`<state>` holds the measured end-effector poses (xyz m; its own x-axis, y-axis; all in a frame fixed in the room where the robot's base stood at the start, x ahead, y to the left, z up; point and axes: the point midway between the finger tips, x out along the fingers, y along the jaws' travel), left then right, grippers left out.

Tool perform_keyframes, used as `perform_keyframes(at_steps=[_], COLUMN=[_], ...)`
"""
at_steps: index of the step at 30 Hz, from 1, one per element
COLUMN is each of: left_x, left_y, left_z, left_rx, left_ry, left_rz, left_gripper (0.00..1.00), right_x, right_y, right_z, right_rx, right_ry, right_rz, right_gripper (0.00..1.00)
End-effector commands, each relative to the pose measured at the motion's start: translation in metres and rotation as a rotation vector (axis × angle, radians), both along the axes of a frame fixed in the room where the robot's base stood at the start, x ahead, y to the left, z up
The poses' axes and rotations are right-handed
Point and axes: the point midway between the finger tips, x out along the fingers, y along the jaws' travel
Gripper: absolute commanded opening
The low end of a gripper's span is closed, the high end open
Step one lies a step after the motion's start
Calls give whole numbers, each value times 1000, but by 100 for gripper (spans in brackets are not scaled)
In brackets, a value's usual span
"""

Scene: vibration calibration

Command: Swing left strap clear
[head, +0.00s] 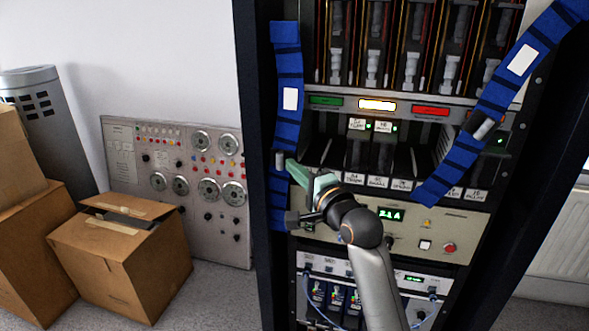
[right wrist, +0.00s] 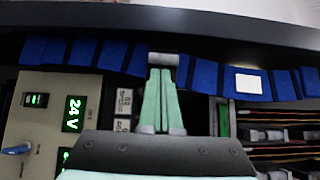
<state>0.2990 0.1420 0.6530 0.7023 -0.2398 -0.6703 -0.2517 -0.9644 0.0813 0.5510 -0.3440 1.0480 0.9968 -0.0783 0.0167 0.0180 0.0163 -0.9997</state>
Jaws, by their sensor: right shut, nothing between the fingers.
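The left strap (head: 287,52) is a blue segmented band with dark cross stripes and a white label. It hangs nearly straight down along the rack's left post, and crosses the right wrist view (right wrist: 205,76) sideways. A small grey cylindrical tab (head: 280,160) sits on it below the label; it also shows in the right wrist view (right wrist: 163,60). My right gripper (head: 291,165) has green fingers, shut and empty, with the tips right at the tab. In the right wrist view the fingers (right wrist: 162,76) end just below the tab; I cannot tell whether they touch. My left gripper is out of view.
A second blue strap (head: 487,103) slants across the rack's right side. The rack front carries labelled modules and a panel (head: 447,236) with a green display and red button. Cardboard boxes (head: 120,262) and a grey instrument panel (head: 182,180) stand to the left.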

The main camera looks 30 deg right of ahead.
Motion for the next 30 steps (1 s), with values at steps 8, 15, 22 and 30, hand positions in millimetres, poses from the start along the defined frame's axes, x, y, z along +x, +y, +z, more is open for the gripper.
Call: perform_keyframes(at_steps=[8, 15, 22, 30], left_x=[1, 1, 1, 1], left_y=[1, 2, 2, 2], left_z=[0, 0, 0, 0], left_rx=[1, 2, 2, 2], left_ry=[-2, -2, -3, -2], left_rz=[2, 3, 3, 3], left_gripper=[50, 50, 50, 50], right_x=[1, 12, 20, 21], right_y=[1, 10, 17, 18], right_z=[0, -2, -2, -1], right_rx=[0, 38, 61, 61], right_ry=[0, -38, -72, -74], right_rz=[0, 1, 0, 3], right_gripper=[0, 0, 0, 0])
